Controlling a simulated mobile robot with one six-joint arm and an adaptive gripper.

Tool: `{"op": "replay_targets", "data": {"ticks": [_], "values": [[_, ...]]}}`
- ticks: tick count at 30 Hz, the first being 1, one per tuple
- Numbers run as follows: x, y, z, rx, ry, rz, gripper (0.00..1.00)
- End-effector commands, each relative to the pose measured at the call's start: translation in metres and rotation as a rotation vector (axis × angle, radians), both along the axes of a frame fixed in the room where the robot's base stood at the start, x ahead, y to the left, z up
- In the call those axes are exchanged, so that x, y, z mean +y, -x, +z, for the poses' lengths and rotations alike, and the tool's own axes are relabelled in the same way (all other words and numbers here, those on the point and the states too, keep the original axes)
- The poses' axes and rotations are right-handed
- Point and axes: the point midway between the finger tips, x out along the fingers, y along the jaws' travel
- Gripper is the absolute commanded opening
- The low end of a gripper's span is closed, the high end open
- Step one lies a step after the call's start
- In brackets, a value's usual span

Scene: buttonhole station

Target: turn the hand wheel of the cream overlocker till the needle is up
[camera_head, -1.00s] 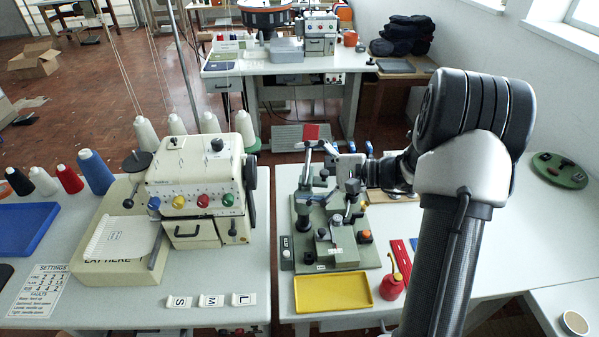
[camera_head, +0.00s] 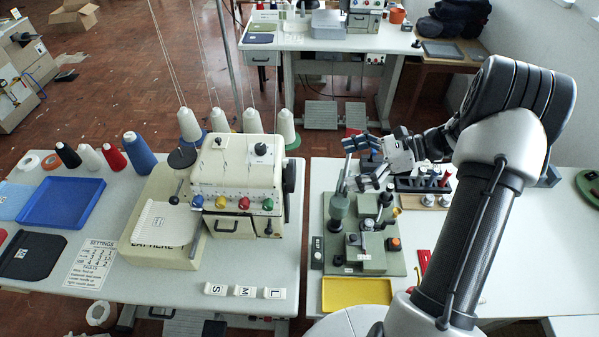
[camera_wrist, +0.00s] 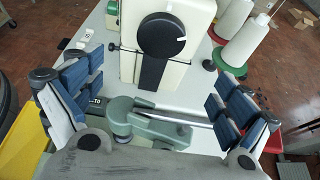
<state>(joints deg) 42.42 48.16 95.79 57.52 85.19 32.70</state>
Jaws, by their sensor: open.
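The cream overlocker (camera_head: 237,160) stands on the left table. Its black hand wheel (camera_head: 290,178) is on its right side. My gripper (camera_head: 352,165) is to the right of the wheel, above the green buttonhole machine, and points left. Its blue-padded fingers are spread wide in the wrist view (camera_wrist: 152,78), with nothing between them. The wheel lies ahead, apart from the fingers. I cannot make out the needle.
The green machine (camera_head: 365,262) stands below my gripper, with its lever (camera_wrist: 170,117) crossing the lower wrist view. A yellow tray (camera_head: 356,292) lies in front. Thread cones (camera_head: 252,120) stand behind the overlocker. S, M and L blocks lie before it. A gap separates the two tables.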

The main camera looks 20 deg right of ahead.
Motion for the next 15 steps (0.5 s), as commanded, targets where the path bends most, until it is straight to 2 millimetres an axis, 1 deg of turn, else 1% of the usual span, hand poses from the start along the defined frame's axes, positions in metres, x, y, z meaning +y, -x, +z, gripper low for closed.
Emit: {"op": "replay_targets", "data": {"ticks": [1,3,12,15], "values": [[0.012,-0.003,-0.007,0.001,0.000,0.004,0.96],[0.026,-0.008,-0.013,-0.001,0.000,0.005,0.96],[0.083,-0.026,-0.037,-0.002,0.000,0.004,0.96],[0.097,-0.031,-0.044,-0.002,0.002,0.003,0.96]]}}
